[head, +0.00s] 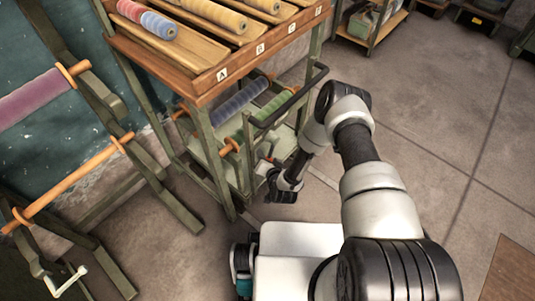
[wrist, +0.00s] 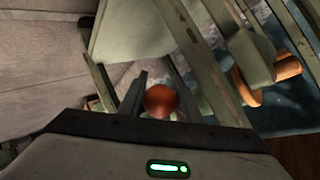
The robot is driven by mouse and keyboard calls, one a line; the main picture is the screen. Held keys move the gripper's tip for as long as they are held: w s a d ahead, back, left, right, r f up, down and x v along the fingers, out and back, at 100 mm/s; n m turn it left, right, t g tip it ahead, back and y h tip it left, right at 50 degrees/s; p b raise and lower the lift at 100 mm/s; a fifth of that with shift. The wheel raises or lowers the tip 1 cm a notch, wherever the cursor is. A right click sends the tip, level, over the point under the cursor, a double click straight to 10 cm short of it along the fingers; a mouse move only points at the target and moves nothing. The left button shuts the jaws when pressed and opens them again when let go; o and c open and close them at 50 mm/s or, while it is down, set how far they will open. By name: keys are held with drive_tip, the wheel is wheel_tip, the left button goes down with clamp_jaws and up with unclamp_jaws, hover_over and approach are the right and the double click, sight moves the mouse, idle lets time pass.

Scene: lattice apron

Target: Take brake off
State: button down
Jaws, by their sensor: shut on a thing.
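A round red-orange knob (wrist: 161,101) sits between the two dark fingers of my gripper (wrist: 159,92) in the wrist view. The fingers are shut on it, one on each side. What the knob is fixed to is hidden, so I cannot tell whether it belongs to the brake. In the head view my gripper (head: 275,179) is low beside the near right leg of a green-framed wooden cart (head: 205,85). The knob is not clear in the head view.
The cart carries spools (head: 147,18) on its sloped top and more rollers (head: 240,98) below. A dark push handle (head: 300,98) sticks out on its right. A frame with orange-ended rollers (head: 75,180) stands at left.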

drive_tip(key=shift+s+a, duration=0.15)
drive_tip(key=shift+a, duration=0.05)
drive_tip(key=c, duration=1.3)
unclamp_jaws()
